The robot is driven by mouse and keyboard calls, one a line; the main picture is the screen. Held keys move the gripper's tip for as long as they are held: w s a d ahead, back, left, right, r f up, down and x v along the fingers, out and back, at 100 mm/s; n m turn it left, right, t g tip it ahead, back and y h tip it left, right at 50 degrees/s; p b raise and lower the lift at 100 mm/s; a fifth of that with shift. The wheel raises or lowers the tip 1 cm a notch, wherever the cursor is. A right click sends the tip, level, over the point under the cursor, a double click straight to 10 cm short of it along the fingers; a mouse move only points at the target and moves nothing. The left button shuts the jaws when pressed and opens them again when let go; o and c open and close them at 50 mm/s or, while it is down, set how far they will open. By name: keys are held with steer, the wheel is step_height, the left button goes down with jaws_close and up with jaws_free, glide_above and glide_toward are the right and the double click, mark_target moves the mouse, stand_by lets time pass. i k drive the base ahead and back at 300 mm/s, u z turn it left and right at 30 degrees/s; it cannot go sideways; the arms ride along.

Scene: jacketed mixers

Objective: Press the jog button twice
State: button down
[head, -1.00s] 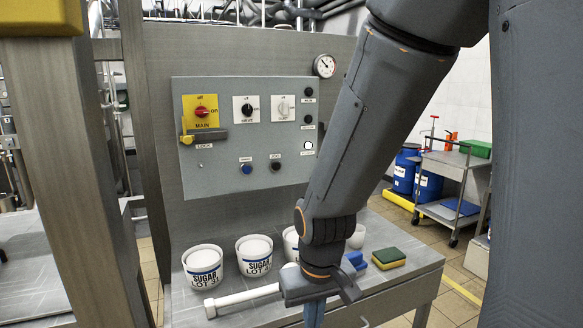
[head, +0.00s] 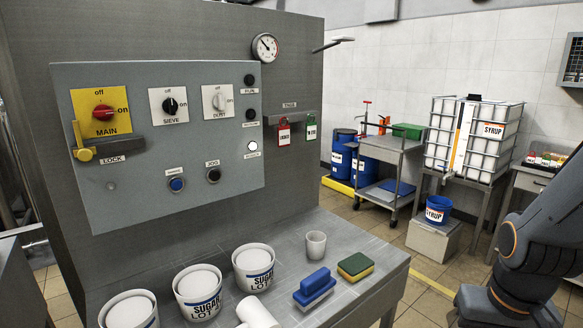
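The jog button (head: 213,175) is a round black button in a dark ring, under a JOG label, low on the grey control panel (head: 140,205). A blue button (head: 176,184) with a small, hard-to-read label sits just left of it. Nothing covers either button. My gripper is outside the head view. Only part of my arm shows at the lower right, well away from the panel.
Yellow MAIN switch (head: 101,111) with lock, SIEVE and DUST knobs, and a bright white lamp (head: 252,146) share the panel. White sugar tubs (head: 198,289), a cup (head: 316,244), blue brush (head: 314,286) and sponge (head: 355,266) stand below. A white cylindrical thing (head: 257,313) is cut off at the bottom.

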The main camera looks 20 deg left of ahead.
mark_target(214, 176)
steer(key=z, duration=0.3)
steer(key=i, duration=1.15)
steer(key=u, duration=3.25)
